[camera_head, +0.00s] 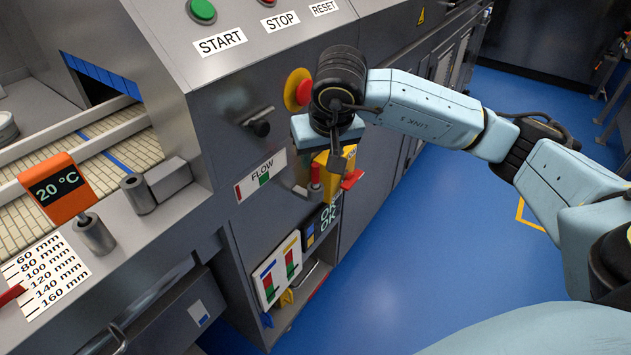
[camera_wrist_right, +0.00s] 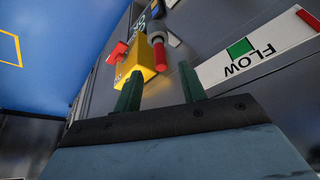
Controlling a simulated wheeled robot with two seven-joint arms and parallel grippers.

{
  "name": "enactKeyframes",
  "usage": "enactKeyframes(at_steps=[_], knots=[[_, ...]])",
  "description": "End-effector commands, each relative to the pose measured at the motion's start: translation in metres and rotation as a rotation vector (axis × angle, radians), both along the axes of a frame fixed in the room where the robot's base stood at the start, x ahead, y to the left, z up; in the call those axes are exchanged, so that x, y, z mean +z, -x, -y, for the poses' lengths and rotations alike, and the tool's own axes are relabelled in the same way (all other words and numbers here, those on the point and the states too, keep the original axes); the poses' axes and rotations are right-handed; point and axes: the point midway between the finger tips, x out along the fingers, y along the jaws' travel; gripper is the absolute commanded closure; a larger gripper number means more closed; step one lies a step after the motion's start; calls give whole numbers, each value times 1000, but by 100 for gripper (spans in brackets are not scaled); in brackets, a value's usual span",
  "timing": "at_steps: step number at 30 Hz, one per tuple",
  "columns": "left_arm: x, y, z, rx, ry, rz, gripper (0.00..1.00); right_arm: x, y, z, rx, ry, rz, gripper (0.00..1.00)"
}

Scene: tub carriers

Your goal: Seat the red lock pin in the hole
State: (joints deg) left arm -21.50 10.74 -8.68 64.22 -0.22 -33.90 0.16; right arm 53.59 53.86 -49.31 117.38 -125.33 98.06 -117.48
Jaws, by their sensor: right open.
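A short red rod (camera_head: 315,172), which looks like the lock pin, stands out near the grey machine's front, between the FLOW label and a yellow block (camera_head: 338,163). In the right wrist view a red rod (camera_wrist_right: 186,66) shows beside one fingertip, and a yellow block (camera_wrist_right: 146,64) with a red tab lies beyond the other. My right gripper (camera_wrist_right: 160,90) is open, its two dark green fingers pointing at this area. In the head view my right gripper (camera_head: 332,160) partly covers the block. Contact cannot be told. The hole is not clearly visible. My left gripper is out of view.
A red mushroom button (camera_head: 298,89) on a yellow base sits just above the gripper. A black knob (camera_head: 258,125) sticks out to its left. An open shelf (camera_head: 303,292) is below. Blue floor (camera_head: 430,245) to the right is free.

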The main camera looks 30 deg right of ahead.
Motion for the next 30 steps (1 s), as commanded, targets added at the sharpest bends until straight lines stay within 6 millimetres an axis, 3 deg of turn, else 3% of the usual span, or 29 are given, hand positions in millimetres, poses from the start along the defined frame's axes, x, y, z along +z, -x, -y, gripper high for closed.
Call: enactKeyframes(at_steps=[6,16,25,30], knots=[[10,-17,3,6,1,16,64,-33,-12,3,-1,-1,-3,59],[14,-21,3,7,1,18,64,-38,-16,3,-1,0,0,59],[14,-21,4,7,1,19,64,-38,-16,3,-1,-1,-1,98],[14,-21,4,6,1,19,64,-38,-16,3,-1,0,0,100]])
